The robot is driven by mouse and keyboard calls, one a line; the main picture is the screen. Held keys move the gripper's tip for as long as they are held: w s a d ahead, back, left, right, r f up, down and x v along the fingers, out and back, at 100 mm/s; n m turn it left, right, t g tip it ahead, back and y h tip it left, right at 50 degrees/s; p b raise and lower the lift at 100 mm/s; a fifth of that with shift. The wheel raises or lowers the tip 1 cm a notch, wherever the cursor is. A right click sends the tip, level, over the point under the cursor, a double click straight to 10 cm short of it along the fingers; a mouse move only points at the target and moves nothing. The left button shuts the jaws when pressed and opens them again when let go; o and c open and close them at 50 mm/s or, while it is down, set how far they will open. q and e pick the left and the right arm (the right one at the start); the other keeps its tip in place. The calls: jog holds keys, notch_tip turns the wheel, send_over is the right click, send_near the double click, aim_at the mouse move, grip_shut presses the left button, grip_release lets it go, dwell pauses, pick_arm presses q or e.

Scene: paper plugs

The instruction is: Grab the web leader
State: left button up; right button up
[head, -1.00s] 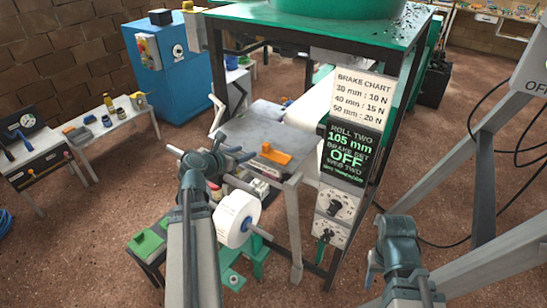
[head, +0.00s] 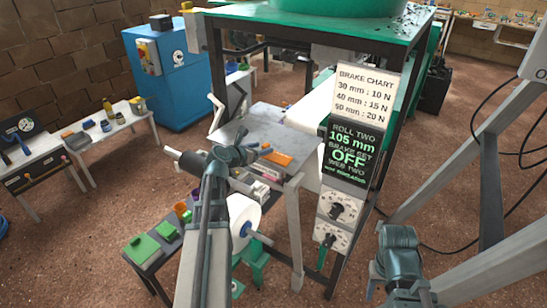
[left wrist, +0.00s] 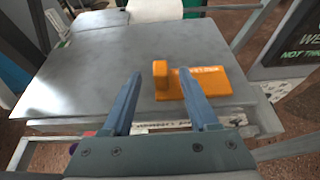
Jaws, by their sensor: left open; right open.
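An orange piece with an upright block at one end lies on the grey metal table (head: 262,125). It shows in the head view (head: 278,158) and the left wrist view (left wrist: 208,84); its lettering is too small to read. I take it to be the web leader, but cannot be sure. My left gripper (head: 247,142) is open and empty, just left of the orange piece in the head view. In the left wrist view its two fingers (left wrist: 160,76) point toward the piece, with the upright block between their tips. My right gripper (head: 398,240) is low at the right, far from the piece.
A white paper roll (head: 243,215) sits on a spindle below the table. The brake chart (head: 364,92) and dark display (head: 350,150) stand right of the table. A green-topped frame (head: 310,30) rises above. A white bench (head: 105,130) is at the left.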

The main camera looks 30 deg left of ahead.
aim_at(263, 148)
pick_arm(q)
jog(key=b+x, duration=0.1)
jog(key=x, duration=0.2)
jog(key=shift+w+f, duration=0.2)
jog(key=shift+w, duration=0.05)
jog(key=shift+d+r, duration=0.1)
jog(key=shift+c, duration=0.7)
grip_shut()
